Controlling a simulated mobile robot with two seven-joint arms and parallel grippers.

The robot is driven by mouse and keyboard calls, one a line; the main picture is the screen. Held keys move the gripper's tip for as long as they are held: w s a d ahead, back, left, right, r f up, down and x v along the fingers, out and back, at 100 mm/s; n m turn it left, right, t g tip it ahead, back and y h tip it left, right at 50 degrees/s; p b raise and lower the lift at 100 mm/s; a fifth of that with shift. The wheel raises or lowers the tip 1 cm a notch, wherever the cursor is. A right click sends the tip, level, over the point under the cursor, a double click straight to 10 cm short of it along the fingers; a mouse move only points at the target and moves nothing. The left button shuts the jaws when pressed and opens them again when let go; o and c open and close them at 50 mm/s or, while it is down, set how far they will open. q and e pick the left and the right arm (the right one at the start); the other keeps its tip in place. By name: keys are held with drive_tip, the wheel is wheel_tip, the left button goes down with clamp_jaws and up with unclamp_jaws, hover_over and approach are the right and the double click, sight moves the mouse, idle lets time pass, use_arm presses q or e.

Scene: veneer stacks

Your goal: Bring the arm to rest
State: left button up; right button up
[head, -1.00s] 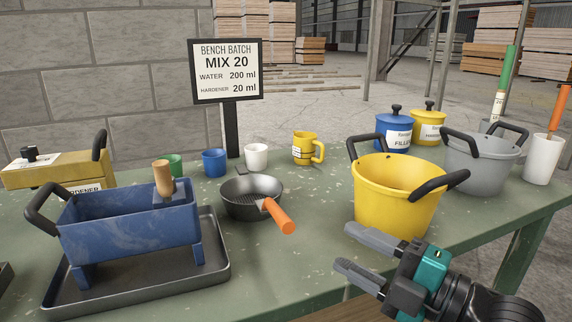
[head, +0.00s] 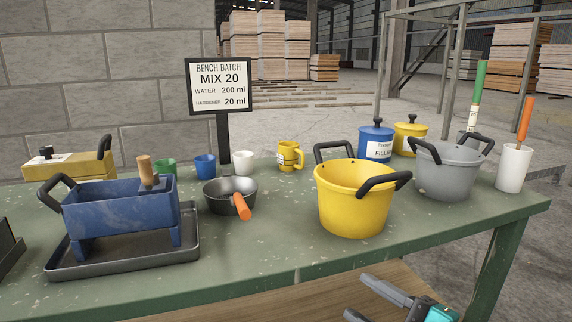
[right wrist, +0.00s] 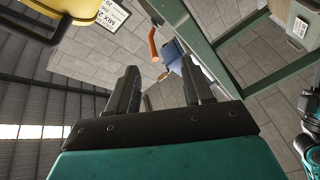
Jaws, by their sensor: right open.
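My right gripper (head: 372,302) is at the bottom right of the head view, in front of the table's front edge and below the yellow bucket. Its two fingers are apart with nothing between them. The fingers (right wrist: 160,90) also show spread and empty in the right wrist view. My left gripper is in neither view.
The green table (head: 280,262) holds a yellow bucket (head: 352,205), a grey bucket (head: 446,172), a pan (head: 222,202), several cups and a blue trough (head: 120,215) on a black tray (head: 68,270). A wooden shelf (head: 250,306) is below the tabletop. A sign (head: 221,87) stands behind.

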drive_tip(key=s+d+f+m+g+h, duration=0.1)
drive_tip(key=s+f+m+h, duration=0.35)
drive_tip(key=f+m, duration=0.6)
drive_tip(key=s+d+f+m+g+h, duration=0.2)
drive_tip(key=s+f+m+h, duration=0.35)
drive_tip(key=f, duration=0.85)
use_arm(q)
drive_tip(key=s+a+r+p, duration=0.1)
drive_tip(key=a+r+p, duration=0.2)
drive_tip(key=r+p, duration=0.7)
drive_tip(key=p, duration=0.4)
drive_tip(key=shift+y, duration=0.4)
use_arm(e)
wheel_tip(320, 180, up, 10)
drive_tip(key=s+d+m, duration=0.1)
drive_tip(key=d, duration=0.1)
drive_tip(key=shift+s+d+r, duration=0.15)
drive_tip(key=shift+d, duration=0.1)
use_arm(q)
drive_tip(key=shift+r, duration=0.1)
